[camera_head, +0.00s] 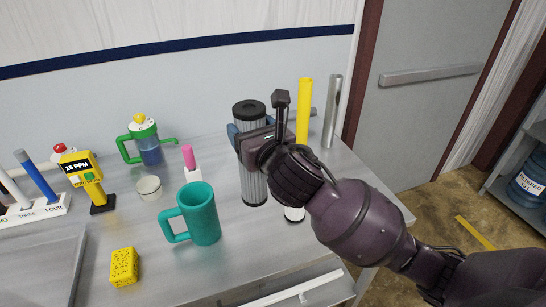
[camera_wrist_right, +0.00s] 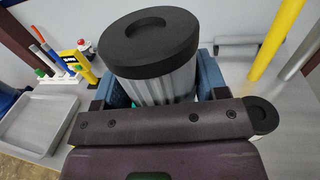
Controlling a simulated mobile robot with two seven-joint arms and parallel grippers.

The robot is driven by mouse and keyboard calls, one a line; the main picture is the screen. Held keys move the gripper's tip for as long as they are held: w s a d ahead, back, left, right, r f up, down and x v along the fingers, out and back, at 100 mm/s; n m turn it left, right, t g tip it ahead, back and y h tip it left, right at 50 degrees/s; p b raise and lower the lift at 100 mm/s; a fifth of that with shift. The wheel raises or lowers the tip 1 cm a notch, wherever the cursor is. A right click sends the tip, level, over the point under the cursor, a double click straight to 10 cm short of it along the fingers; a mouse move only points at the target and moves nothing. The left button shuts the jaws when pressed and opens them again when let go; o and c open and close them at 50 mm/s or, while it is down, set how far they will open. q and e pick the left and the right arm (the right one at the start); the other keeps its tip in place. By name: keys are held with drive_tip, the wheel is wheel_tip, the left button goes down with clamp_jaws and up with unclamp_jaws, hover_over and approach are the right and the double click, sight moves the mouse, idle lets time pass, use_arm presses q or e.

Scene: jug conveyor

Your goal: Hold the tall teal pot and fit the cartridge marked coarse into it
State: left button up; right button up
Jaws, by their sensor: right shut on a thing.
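My right gripper (camera_head: 252,138) is shut on a grey pleated cartridge (camera_head: 255,185) with a black cap, gripping it near the top. The cartridge is upright; I cannot tell whether its bottom touches the table. In the right wrist view, its black cap (camera_wrist_right: 152,42) stands between the blue fingers (camera_wrist_right: 165,90). No marking on it is readable. A second cartridge (camera_head: 294,214) stands to its right, mostly hidden by my right arm; its black cap (camera_wrist_right: 262,114) shows in the wrist view. The teal pot (camera_head: 201,217) stands upright on the table, left of the held cartridge, handle to the left. My left gripper is out of view.
A pink marker in a white holder (camera_head: 192,176), a small round tub (camera_head: 149,187), a green-handled jug (camera_head: 149,150) and a yellow sponge (camera_head: 124,266) are around the pot. A yellow tube (camera_head: 304,105) and a metal tube (camera_head: 332,110) stand at the back right. The table (camera_head: 240,255) is clear in front.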

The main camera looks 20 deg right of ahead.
drive_tip(key=w+a+r+n+y, duration=0.2)
drive_tip(key=w+a+r+y, duration=0.15)
drive_tip(key=a+r, duration=1.15)
wheel_tip(320, 180, down, 7)
drive_tip(key=w+d+m+h, duration=0.1)
drive_tip(key=h, duration=0.1)
drive_tip(key=shift+w, duration=0.3)
drive_tip(key=shift+d+r, duration=0.1)
